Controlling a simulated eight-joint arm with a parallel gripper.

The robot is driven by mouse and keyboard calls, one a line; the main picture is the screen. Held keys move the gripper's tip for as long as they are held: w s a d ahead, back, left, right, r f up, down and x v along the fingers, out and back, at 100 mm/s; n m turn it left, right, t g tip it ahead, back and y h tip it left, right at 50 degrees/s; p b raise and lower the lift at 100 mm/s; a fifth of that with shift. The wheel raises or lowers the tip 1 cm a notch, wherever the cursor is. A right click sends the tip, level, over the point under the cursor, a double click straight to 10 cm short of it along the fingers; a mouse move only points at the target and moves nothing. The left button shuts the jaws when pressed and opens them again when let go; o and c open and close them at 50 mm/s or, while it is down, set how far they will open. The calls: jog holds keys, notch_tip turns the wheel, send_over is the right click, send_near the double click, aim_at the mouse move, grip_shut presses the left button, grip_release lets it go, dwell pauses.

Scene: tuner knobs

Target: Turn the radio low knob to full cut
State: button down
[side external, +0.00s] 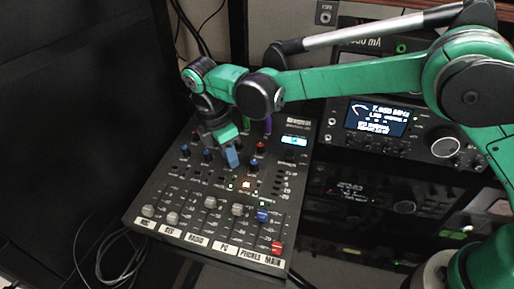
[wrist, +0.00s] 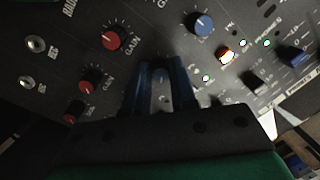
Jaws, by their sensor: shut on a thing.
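The mixer (side external: 160,190) is a dark, tilted panel with rows of knobs above labelled faders, one of them marked RADIO (side external: 197,240). My gripper (side external: 232,157) reaches down from the back onto the lower knob rows, roughly in line with the RADIO fader column. In the wrist view its two blue fingers (wrist: 163,85) point at the panel and are close together. They are shut on a knob, taken to be the radio low knob, which the fingers almost wholly hide. Its pointer and angle cannot be read.
In the wrist view, red gain knobs (wrist: 111,40) lie left of the fingers and a blue knob (wrist: 202,23) lies to the upper right. Lit buttons (wrist: 225,55) are close on the right. A radio with a lit screen (side external: 377,118) stands right of the mixer.

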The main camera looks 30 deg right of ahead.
aim_at(225, 167)
jog(key=shift+a+n, duration=0.1)
jog(key=shift+n, duration=0.9)
jog(key=c, duration=0.7)
grip_release()
jog(key=shift+s+a+r, duration=0.1)
jog(key=shift+a+r, duration=0.05)
jog(key=shift+r, duration=0.75)
jog(key=shift+w+a+r, duration=0.1)
jog(key=shift+a+r, duration=0.1)
jog(key=shift+r, duration=0.75)
jog(key=shift+s+a+r, duration=0.1)
jog(key=shift+a+r, duration=0.05)
jog(key=shift+r, duration=0.75)
